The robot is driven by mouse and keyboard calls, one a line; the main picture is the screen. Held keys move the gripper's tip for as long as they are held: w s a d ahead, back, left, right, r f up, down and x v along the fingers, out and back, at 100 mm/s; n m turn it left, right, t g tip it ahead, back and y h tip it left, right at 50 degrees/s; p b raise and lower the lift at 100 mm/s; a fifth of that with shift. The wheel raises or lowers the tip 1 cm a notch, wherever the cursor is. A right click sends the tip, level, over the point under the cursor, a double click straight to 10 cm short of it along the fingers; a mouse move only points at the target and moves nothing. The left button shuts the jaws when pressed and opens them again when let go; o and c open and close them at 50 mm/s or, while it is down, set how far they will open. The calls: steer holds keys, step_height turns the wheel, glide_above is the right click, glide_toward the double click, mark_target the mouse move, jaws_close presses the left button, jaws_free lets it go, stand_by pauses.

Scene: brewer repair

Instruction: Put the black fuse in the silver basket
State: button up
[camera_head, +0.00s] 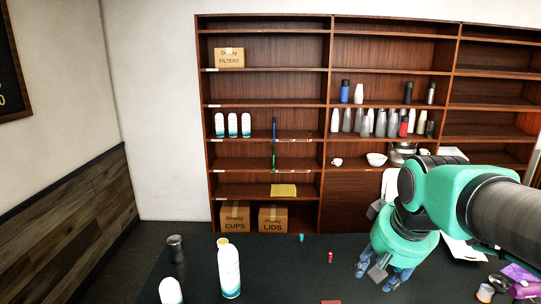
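My gripper (382,274) hangs at the right over the dark table, below the green wrist. Its fingers are partly hidden by its own housing, and I cannot tell whether they are open or shut or whether anything is between them. I cannot make out a black fuse. A small red piece (330,257) and a small teal piece (301,238) stand on the table left of my gripper. I see no clear silver basket; a dark grey metallic cylinder (176,248) stands at the table's left.
White bottles (229,270) stand at the front left of the table (280,275). Papers, small jars (485,293) and a purple item (525,289) lie at the right. Behind is a wooden shelf (265,88) with boxes, cups and bottles. The middle of the table is mostly clear.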

steer(key=s+a+f+b, duration=0.1)
steer(key=s+f, duration=0.3)
steer(key=s, duration=0.3)
steer(key=s+a+f+t+b, duration=0.1)
steer(key=s+f+b, duration=0.1)
steer(key=s+f, duration=0.2)
steer(key=s, duration=0.3)
steer(key=shift+s+f, duration=0.1)
stand_by(0.8)
